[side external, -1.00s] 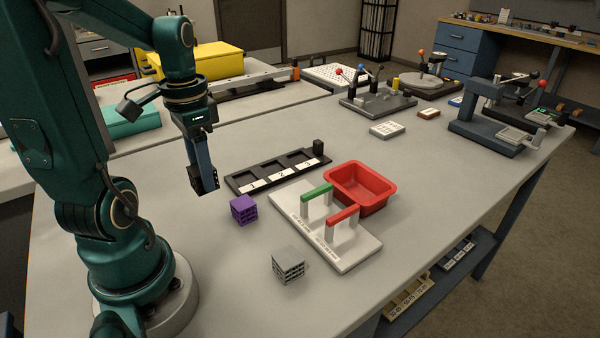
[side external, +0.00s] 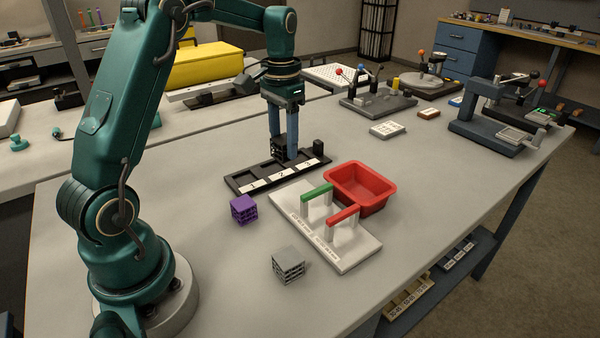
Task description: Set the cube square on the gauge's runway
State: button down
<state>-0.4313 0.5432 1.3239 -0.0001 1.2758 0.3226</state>
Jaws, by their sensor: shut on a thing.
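My gripper (side external: 285,152) is over the far part of the black numbered tray (side external: 238,188), with its blue fingers pointing down. It is shut on a black lattice cube (side external: 279,150), partly hidden by the fingers. I cannot tell whether this cube touches the tray. A purple lattice cube (side external: 244,210) and a grey lattice cube (side external: 288,265) stand apart on the table. The gauge (side external: 357,252) is a white plate with a green bridge (side external: 317,192) and a red bridge (side external: 343,215). I see no cube on its bare front part.
An open red bin (side external: 362,187) stands just behind the gauge. Levered fixtures (side external: 378,102) stand farther back. The table is clear to the right of the gauge.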

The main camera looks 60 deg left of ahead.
jog(key=shift+m, duration=0.6)
jog(key=d+f, duration=0.1)
jog(key=w+d+f, duration=0.1)
jog(key=d+f, duration=0.1)
jog(key=shift+w+d, duration=0.2)
jog(key=shift+w, duration=0.05)
jog(key=shift+f, duration=2.35)
jog(key=shift+f, duration=0.4)
grip_release()
jog(key=shift+r, duration=2.5)
